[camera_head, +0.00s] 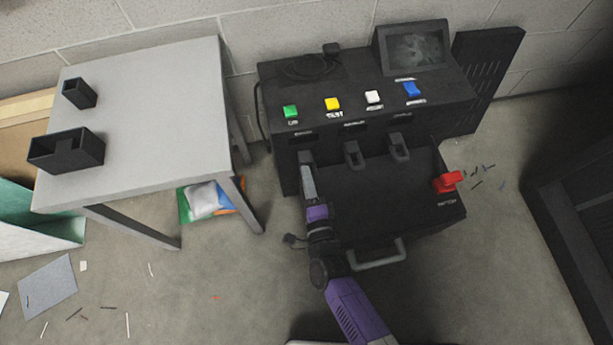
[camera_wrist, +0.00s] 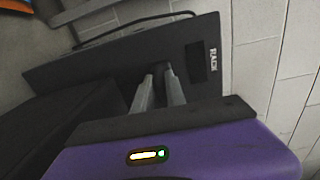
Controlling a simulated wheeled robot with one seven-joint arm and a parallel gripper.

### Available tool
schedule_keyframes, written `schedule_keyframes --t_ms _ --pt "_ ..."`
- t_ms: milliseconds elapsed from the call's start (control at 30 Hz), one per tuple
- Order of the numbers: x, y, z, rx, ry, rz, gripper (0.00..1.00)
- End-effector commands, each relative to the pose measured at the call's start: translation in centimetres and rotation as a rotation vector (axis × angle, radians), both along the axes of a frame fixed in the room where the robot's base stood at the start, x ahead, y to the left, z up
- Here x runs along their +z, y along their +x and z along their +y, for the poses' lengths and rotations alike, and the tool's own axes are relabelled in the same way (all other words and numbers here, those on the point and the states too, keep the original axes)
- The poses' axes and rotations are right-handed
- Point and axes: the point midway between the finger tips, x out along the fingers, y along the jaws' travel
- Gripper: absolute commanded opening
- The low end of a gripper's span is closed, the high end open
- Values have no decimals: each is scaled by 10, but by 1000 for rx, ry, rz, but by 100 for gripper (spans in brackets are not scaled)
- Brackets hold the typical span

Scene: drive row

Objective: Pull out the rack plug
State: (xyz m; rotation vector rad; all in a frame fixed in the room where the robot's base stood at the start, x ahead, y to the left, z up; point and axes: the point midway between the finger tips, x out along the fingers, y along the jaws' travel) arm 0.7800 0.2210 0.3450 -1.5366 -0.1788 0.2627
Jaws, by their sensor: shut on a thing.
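A black console (camera_head: 350,200) stands on the floor against the wall. Several plug-like black parts show along its front, including a middle one (camera_head: 353,153) and a right one (camera_head: 399,147). My gripper (camera_head: 306,168) is at the leftmost one, the rack plug (camera_head: 305,157). In the wrist view, my gripper (camera_wrist: 160,84) is shut on the dark plug (camera_wrist: 167,70), beside a "RACK" label (camera_wrist: 213,55) on the black panel. The fingers hide most of the plug, so I cannot tell how deep it sits.
Green, yellow, white and blue buttons (camera_head: 373,97) and a screen (camera_head: 413,48) are on top of the console. A red handle (camera_head: 448,182) is at its right. A grey table (camera_head: 150,90) with two black holders (camera_head: 66,152) stands left. Dark cabinet (camera_head: 575,220) at right.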

Motion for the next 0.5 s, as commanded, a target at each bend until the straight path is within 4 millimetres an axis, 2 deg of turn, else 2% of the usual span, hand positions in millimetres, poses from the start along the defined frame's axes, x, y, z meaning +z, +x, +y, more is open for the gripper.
schedule_keyframes --t_ms 367,500 --pt "-2 -1 0 1 -2 5 0" --pt "-3 -11 -3 1 -2 6 0"
